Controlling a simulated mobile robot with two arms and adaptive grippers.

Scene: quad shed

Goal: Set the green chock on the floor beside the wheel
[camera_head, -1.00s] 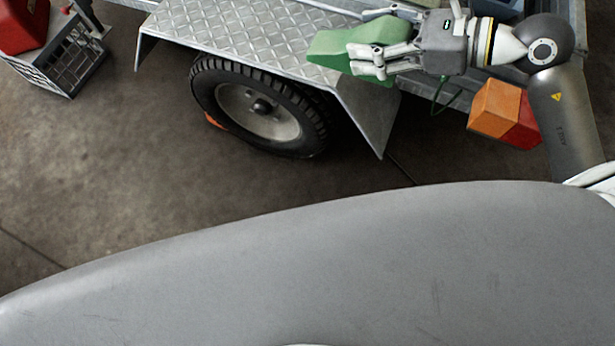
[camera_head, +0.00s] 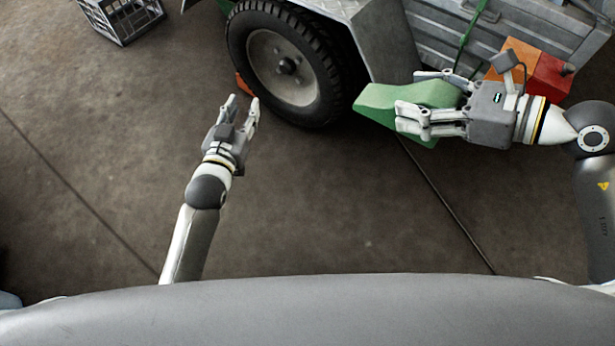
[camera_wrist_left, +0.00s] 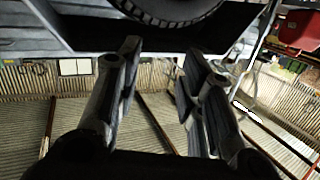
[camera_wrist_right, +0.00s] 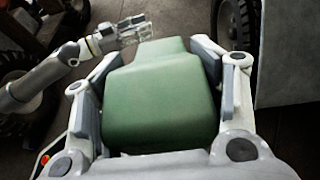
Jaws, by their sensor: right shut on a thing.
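The green chock (camera_head: 375,101) is a wedge-shaped block held in my right gripper (camera_head: 432,105), to the right of the wheel (camera_head: 290,68) in the head view. In the right wrist view the chock (camera_wrist_right: 158,98) fills the space between the fingers. The chock appears to be above the floor, apart from the tyre; its exact height is hard to tell. My left gripper (camera_head: 240,110) is open and empty, left of and in front of the wheel. In the left wrist view its fingers (camera_wrist_left: 158,85) are apart, with the tyre (camera_wrist_left: 175,8) above them.
An orange piece (camera_head: 243,83) lies against the wheel's left side. An orange and red box (camera_head: 530,68) is behind my right gripper. A grey crate (camera_head: 122,18) stands at the upper left. The trailer fender (camera_head: 385,40) overhangs the wheel's right. The front floor (camera_head: 330,200) is clear.

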